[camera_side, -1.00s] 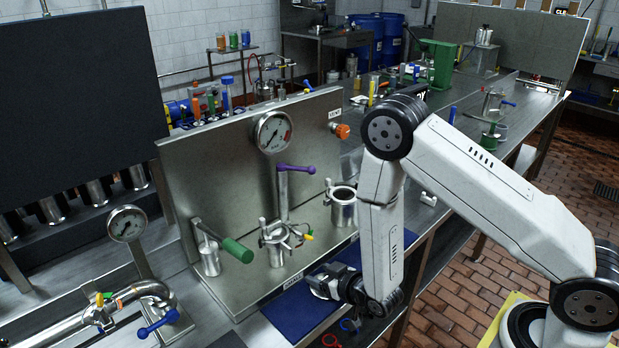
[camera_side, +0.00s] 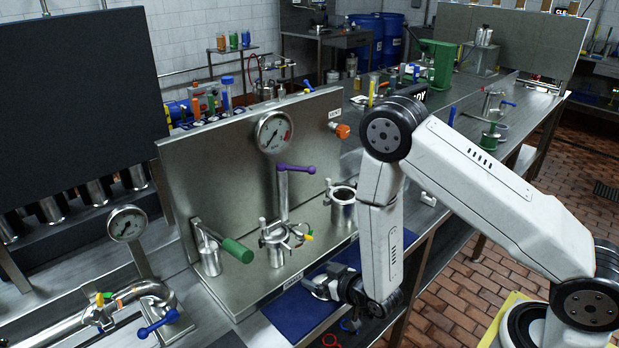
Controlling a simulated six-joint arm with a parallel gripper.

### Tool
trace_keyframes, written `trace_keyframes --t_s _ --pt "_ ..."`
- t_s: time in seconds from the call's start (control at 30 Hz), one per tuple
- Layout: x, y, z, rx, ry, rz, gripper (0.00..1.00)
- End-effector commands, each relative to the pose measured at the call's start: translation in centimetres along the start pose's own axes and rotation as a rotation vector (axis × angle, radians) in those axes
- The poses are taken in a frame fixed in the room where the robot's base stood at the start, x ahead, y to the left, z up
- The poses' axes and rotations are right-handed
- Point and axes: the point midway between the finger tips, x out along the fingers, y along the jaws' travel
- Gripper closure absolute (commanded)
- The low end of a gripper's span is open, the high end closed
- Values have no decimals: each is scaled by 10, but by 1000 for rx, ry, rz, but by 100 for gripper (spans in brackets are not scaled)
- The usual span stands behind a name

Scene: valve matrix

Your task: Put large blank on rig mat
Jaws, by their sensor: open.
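A dark blue mat (camera_side: 296,314) lies on the bench in front of the metal rig panel, and it looks like the rig mat. My gripper (camera_side: 314,288) is open, low over the right part of the mat, pointing left. My gripper and wrist hide part of the mat. I cannot make out the large blank for certain. A pale grey shape at the fingertips could be a finger or a part on the mat.
The rig panel (camera_side: 237,160) stands behind the mat with a gauge (camera_side: 273,134), a purple-handled valve (camera_side: 296,169), a green-handled valve (camera_side: 238,250) and an open metal cup (camera_side: 343,206). A red ring (camera_side: 331,341) shows near the bench's front edge.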

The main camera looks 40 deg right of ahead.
Motion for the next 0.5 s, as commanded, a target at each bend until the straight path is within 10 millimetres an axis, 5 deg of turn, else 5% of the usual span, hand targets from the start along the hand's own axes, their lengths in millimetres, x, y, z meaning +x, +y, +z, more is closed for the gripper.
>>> trace_keyframes --t_s 0.5 --pt "-46 0 -1 -1 -1 -1 1"
